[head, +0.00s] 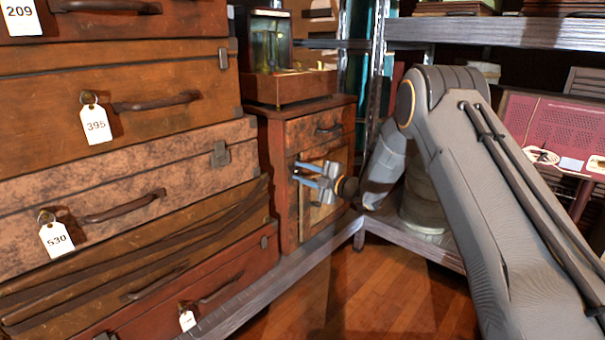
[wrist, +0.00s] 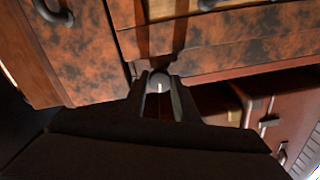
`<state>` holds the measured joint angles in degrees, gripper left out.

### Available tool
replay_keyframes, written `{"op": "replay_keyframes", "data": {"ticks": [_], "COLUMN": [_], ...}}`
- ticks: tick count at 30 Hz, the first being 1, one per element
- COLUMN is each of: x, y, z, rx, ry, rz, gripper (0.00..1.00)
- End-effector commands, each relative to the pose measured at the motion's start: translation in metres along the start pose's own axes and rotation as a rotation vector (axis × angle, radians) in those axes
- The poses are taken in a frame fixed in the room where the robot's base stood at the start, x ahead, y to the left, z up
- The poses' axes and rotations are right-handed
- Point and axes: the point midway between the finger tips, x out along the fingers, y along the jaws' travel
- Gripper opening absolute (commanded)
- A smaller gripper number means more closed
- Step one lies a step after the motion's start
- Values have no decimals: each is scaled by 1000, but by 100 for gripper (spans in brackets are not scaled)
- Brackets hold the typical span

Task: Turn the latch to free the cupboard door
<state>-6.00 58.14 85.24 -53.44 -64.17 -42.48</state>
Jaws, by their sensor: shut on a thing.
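The small wooden cupboard (head: 285,180) stands beside the suitcase stack in the head view. Its door has a lighter panel and lies partly behind my gripper (head: 297,172). My gripper reaches in from the right, its two blue-grey fingers at the cupboard's front. In the wrist view, a round grey latch knob (wrist: 159,79) with a pale line on it sits between the fingertips. My gripper is shut on this latch. The latch is hidden or too small to make out in the head view. Whether the door is open at all I cannot tell.
Stacked suitcases (head: 120,180) with number tags fill the left. A wooden tray with a glass case (head: 268,42) stands on the cupboard. A metal shelf (head: 430,248) is at the right. Wooden floor (head: 390,295) is free in front.

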Motion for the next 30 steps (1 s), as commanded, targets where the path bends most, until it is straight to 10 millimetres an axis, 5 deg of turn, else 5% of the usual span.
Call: {"op": "replay_keyframes", "data": {"ticks": [12, 28, 29, 30], "x": [0, -1, -1, -1], "y": [-1, -2, -2, -2], "z": [0, 0, 0, 0], "rx": [-168, -188, -188, -188], "ry": [-5, -5, -5, -5], "rz": [-1, -2, -2, -2], "gripper": [5, 5, 33, 35]}}
